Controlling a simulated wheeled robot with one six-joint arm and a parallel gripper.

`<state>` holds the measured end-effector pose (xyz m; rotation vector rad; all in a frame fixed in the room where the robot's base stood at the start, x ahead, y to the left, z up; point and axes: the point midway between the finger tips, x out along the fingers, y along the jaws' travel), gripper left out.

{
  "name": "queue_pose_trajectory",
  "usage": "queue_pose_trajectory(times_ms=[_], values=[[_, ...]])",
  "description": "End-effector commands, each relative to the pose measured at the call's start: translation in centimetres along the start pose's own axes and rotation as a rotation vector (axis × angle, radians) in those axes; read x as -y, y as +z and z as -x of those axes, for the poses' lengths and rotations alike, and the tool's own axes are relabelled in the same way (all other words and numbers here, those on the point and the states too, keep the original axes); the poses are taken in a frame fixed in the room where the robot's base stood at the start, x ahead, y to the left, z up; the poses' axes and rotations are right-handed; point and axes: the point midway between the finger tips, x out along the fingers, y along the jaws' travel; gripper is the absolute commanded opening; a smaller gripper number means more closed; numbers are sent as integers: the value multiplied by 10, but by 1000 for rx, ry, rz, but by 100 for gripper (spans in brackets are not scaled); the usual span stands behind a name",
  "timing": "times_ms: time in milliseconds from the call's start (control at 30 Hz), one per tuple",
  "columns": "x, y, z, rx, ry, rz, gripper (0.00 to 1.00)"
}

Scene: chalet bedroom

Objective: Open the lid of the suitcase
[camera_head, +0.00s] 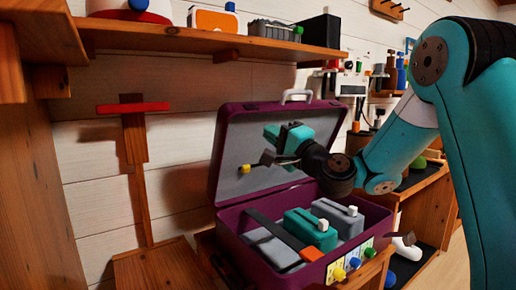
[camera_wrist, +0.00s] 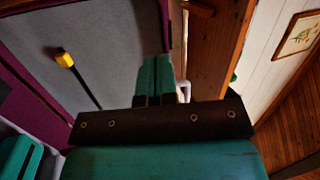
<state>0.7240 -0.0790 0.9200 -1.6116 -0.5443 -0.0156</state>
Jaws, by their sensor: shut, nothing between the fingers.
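The purple suitcase (camera_head: 238,222) stands open. Its lid (camera_head: 225,125) is raised, with the grey lining facing out and a white handle (camera_head: 296,93) on its top edge. My gripper (camera_head: 274,132) is in front of the inner side of the lid. It is shut and empty. The wrist view shows its teal fingers (camera_wrist: 157,75) together, with the grey lining (camera_wrist: 105,45) and purple rim beside them. I cannot tell whether the fingers touch the lid. A dark rod with a yellow tip (camera_head: 245,168) shows against the lining.
The suitcase base holds a teal case (camera_head: 305,230) and a grey case (camera_head: 340,217). A wooden shelf (camera_head: 200,40) with several items runs above the lid. A red-topped wooden post (camera_head: 133,107) stands left. Wooden shelving (camera_head: 425,205) stands right.

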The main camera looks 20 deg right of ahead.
Motion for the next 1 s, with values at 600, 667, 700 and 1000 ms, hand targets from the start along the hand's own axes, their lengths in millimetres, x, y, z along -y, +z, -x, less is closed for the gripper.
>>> queue_pose_trajectory(times_ms=[600, 667, 700, 1000], values=[[-16, -48, -28, -151, -60, -84, 0], [-16, -50, -37, -151, -60, -83, 0], [-15, -50, -44, -150, -61, -82, 0], [-14, -58, -100, -150, -61, -80, 0]])
